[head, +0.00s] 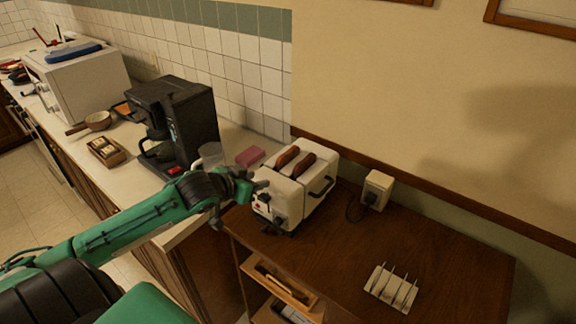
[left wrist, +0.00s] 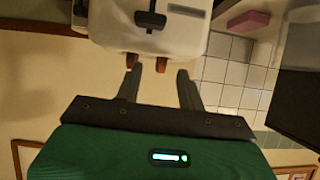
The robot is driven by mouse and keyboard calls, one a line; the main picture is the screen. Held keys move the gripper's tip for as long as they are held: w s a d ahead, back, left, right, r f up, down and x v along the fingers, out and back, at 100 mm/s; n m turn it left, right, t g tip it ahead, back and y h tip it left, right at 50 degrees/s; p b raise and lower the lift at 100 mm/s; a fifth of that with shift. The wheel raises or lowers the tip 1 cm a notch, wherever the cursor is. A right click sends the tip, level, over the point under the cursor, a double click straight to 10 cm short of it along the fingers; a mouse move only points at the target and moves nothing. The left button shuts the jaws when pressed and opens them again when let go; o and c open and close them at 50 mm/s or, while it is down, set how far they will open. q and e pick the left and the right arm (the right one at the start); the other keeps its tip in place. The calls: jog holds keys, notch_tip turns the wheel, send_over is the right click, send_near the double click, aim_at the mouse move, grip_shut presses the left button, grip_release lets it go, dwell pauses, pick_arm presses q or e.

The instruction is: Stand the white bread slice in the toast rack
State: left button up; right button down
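A white two-slot toaster (head: 292,188) stands on the brown wooden counter, with a brown-looking slice (head: 287,157) in one slot and another brown slice (head: 303,166) in the other. I cannot make out a plainly white bread slice. The toast rack (head: 391,289) stands at the front right of the wooden counter, its wire slots looking empty. My left gripper (head: 240,188) is beside the toaster's left front. In the left wrist view its fingers (left wrist: 159,88) are apart with nothing between them, and the toaster (left wrist: 150,35) and slice ends show beyond. My right gripper is not in view.
A black coffee maker (head: 182,125), a pink sponge (head: 250,156) and a glass jug (head: 211,154) stand left of the toaster. The wooden counter between toaster and rack is clear.

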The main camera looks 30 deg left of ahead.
pick_arm(q)
notch_tip(320, 180, up, 4)
jog(key=w+a+r+t, duration=0.1)
jog(key=w+a, duration=0.1)
jog(key=p, duration=0.3)
send_near(285, 154)
jog(key=x, duration=0.3)
jog(key=a+x, duration=0.1)
jog(key=x, duration=0.1)
jog(key=p+x, duration=0.1)
jog(key=x, duration=0.2)
jog(key=p+x, duration=0.1)
jog(key=shift+w+d+p, duration=0.3)
jog(key=shift+w+d, duration=0.05)
jog(key=shift+d, duration=0.05)
jog(key=shift+w+f+h, duration=0.25)
jog(key=shift+w+h, duration=0.05)
jog(key=shift+s, duration=0.1)
grip_shut()
